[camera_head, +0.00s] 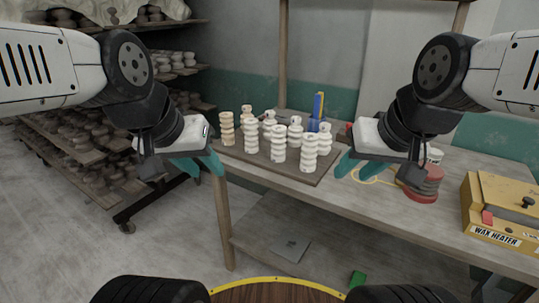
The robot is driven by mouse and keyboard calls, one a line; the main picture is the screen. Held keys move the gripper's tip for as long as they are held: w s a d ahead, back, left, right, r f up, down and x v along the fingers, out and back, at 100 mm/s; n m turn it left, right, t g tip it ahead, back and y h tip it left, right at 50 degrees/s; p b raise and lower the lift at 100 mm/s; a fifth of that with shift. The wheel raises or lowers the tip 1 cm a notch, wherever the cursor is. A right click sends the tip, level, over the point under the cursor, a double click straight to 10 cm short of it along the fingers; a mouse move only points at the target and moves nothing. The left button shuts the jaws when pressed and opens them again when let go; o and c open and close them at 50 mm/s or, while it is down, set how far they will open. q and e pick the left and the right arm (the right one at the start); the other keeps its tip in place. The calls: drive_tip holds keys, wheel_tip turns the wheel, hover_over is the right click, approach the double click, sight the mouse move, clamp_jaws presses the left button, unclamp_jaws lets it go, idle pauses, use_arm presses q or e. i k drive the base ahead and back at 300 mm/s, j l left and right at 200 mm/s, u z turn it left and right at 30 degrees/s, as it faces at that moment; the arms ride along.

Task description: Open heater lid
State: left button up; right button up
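The wax heater (499,223) is a yellow box at the right end of the table, with a "WAX HEATER" label on its front. Its lid (512,190) appears closed and carries a black knob (528,203). A red part (487,217) shows at its front left. My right gripper (358,168) is over the table, left of the heater and well apart from it, with its teal fingers spread and empty. My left gripper (203,167) is at the table's left end, far from the heater, also with teal fingers apart and empty.
A board (312,178) with several stacked clay pieces (279,143) stands between my grippers. A red round stack (421,184) and a yellow loop (371,180) lie left of the heater. A blue object (318,110) stands behind the board. Shelves of pots (95,185) are at left.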

sight(512, 194)
drive_tip(key=z, duration=1.85)
drive_tip(key=i+j+u, duration=0.2)
drive_tip(key=u, duration=0.15)
drive_tip(key=i+u, duration=0.35)
